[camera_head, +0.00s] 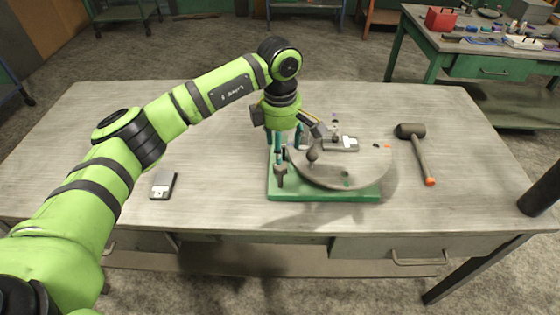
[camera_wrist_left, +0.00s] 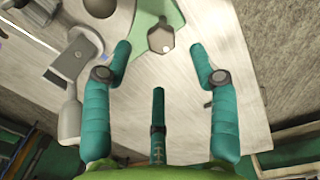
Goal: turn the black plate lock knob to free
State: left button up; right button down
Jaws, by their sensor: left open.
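A dark knob (camera_head: 280,174), which looks like the plate lock knob, stands at the front left corner of a green base (camera_head: 325,196). A round grey plate (camera_head: 350,177) lies on this base. My left gripper (camera_head: 288,151) is open and points down over the left side of the base, just behind the knob in the picture. In the left wrist view a grey-brown knob head (camera_wrist_left: 160,40) shows between the two teal fingers, with clear gaps on both sides. No contact with it shows. My right gripper is not in view.
A light clamp-like part (camera_head: 342,143) and a dark ball-ended handle (camera_head: 313,156) stand on or beside the plate, close to my gripper. A mallet (camera_head: 417,152) lies right of the base. A small grey device (camera_head: 163,185) lies left on the table (camera_head: 220,210). The front strip is clear.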

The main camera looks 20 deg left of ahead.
aim_at(280, 176)
pick_arm(q)
jog(key=shift+a+f, duration=0.1)
jog(key=shift+a, duration=0.25)
notch_tip(280, 176, down, 6)
jog(key=p, duration=0.3)
jog(key=shift+w+d, duration=0.1)
jog(key=shift+f, duration=0.35)
jog(key=c, duration=1.2)
